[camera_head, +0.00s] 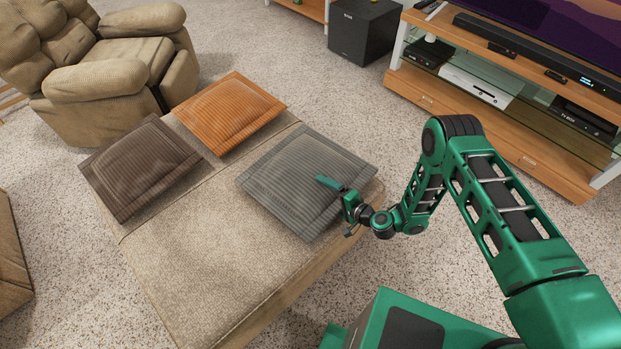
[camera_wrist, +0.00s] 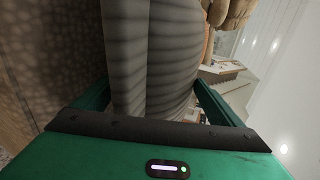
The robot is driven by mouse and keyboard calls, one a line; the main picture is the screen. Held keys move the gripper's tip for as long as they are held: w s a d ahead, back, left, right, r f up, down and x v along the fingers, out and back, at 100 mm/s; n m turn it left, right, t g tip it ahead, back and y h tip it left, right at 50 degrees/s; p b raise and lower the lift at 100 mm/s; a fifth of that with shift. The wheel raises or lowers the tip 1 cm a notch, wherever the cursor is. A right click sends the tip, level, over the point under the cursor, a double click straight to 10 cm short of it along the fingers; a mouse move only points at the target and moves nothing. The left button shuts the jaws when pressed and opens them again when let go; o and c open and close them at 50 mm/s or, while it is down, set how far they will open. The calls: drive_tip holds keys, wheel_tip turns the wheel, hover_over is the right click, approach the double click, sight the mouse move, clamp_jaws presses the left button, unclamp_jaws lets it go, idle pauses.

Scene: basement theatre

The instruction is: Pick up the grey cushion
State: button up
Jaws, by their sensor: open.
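The grey cushion (camera_head: 306,178) is square and ribbed and lies flat at the right end of the beige ottoman (camera_head: 215,262). My gripper (camera_head: 334,198) is at the cushion's right-hand edge, with one green finger above its top face. The other finger is hidden in the head view. In the wrist view the grey ribbed cushion (camera_wrist: 168,60) shows between the two spread fingers of my gripper (camera_wrist: 155,98). The jaws are open, and I cannot tell whether either finger touches the cushion.
An orange cushion (camera_head: 228,112) and a brown cushion (camera_head: 140,167) lie on the ottoman's far and left parts. A beige armchair (camera_head: 110,65) stands behind. A wooden TV stand (camera_head: 500,115) and a black speaker (camera_head: 362,30) are at the back right. Carpet shows between.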

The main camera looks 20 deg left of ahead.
drive_tip(key=shift+s+a+f, duration=0.1)
drive_tip(key=shift+s+f, duration=0.05)
drive_tip(key=shift+f, duration=0.05)
